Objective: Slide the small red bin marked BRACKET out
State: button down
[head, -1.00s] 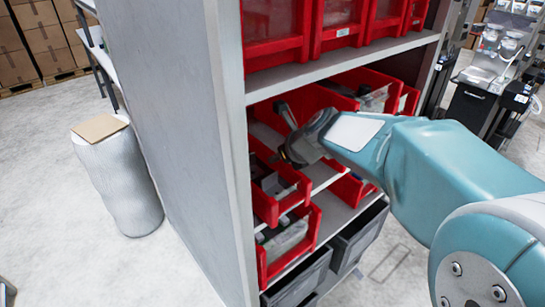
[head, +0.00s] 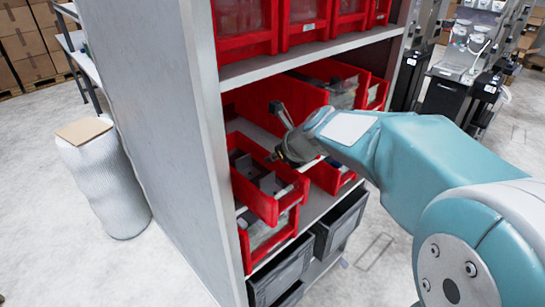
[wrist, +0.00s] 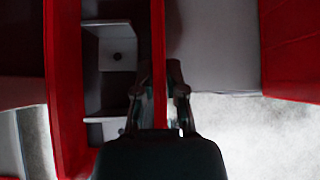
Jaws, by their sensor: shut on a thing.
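A small red bin (head: 257,201) stands on the middle shelf and sticks out past the shelf's front edge. Grey brackets lie inside it. I cannot read a marking on it. My gripper (head: 279,156) is at the bin's right side wall, coming from the right. In the wrist view, the fingers of my gripper (wrist: 159,75) stand on both sides of the bin's thin red wall (wrist: 158,35) and are shut on it. The grey brackets (wrist: 113,55) show left of that wall.
Another red bin (head: 262,252) sits just below, with grey bins (head: 280,272) on the bottom shelf. An upper shelf edge (head: 310,58) runs above my gripper. A grey side panel (head: 165,130) closes the left. Floor to the right is open.

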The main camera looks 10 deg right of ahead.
jog(key=c, duration=0.6)
grip_release()
jog(key=shift+c, duration=0.2)
jog(key=v, duration=1.1)
jog(key=shift+s+d+r, duration=0.15)
jog(key=shift+s+r, duration=0.1)
jog(key=shift+r, duration=0.05)
jog(key=s+d+f+n+g+h, duration=0.1)
jog(key=s+f+n, duration=0.3)
jog(key=s+n, duration=0.5)
jog(key=s+d+f+n+h, duration=0.1)
jog(key=s+f+n+h, duration=0.3)
jog(key=s+n, duration=0.6)
jog(key=n, duration=1)
jog(key=shift+s+f+g, duration=0.3)
jog(key=shift+g, duration=0.1)
